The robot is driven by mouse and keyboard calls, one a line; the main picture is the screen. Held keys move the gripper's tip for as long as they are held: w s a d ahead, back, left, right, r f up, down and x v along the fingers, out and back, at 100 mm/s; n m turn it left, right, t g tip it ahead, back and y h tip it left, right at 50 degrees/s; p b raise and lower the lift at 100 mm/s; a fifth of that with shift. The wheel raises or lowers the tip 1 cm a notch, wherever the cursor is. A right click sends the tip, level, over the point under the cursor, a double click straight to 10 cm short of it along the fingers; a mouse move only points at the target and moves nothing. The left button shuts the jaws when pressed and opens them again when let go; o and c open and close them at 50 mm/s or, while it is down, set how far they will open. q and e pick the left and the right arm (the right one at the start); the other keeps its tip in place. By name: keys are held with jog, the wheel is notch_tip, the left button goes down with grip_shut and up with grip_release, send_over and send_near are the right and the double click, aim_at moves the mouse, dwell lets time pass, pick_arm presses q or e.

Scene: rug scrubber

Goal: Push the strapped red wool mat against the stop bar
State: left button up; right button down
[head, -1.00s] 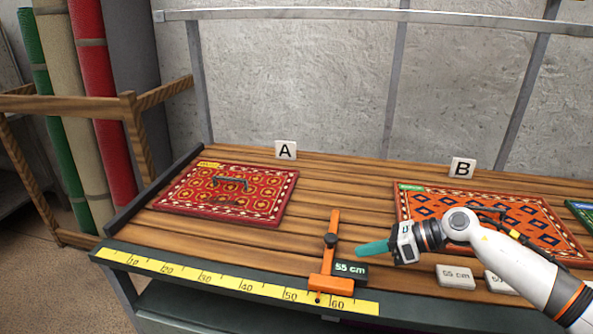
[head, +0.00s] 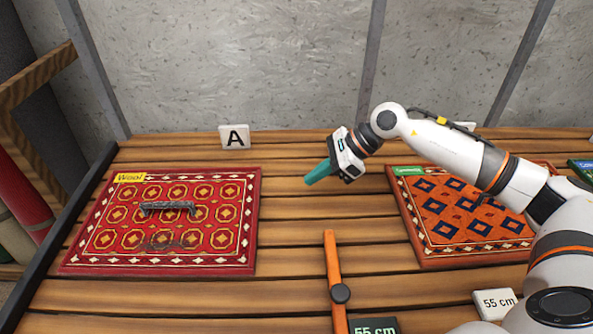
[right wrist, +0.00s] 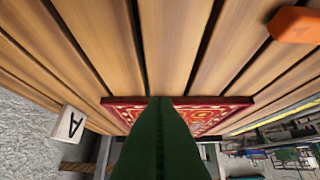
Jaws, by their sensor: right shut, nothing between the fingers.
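The red wool mat (head: 210,258), with a yellow "Wool" tag and a dark strap (head: 168,208) on top, lies flat on the slatted table at left. A dark bar (head: 65,215) runs along the table's left edge, close beside the mat's left side; I cannot tell whether they touch. My right gripper (head: 318,173), with teal fingers, is shut and empty above the slats, right of the mat and apart from it. In the right wrist view its fingers (right wrist: 158,120) point toward the mat's red edge (right wrist: 120,102). My left gripper is not in view.
An orange mat (head: 440,255) lies at right, partly under my right arm. An orange gauge (head: 333,265) with a "55 cm" block (head: 374,326) stands in front. Card A (head: 235,137) stands behind the red mat. Bare slats separate the two mats.

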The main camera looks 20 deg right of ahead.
aim_at(247, 201)
jog(key=p+x, duration=0.1)
jog(key=x, duration=0.7)
jog(key=shift+a+p, duration=0.4)
jog(key=shift+a, duration=0.05)
jog(key=shift+w+a+r+p, duration=0.1)
jog(key=shift+w+a+p, duration=0.15)
jog(key=shift+a, duration=0.3)
jog(key=shift+w+a+p, duration=0.2)
jog(key=shift+a, duration=0.3)
jog(key=shift+w+a, duration=0.3)
jog(key=shift+a, duration=0.25)
jog(key=a, duration=0.1)
jog(key=w+a+b, duration=0.1)
jog(key=a, duration=0.1)
jog(key=shift+w+a+f, duration=0.15)
jog(key=shift+f, duration=0.05)
jog(key=shift+r, duration=0.2)
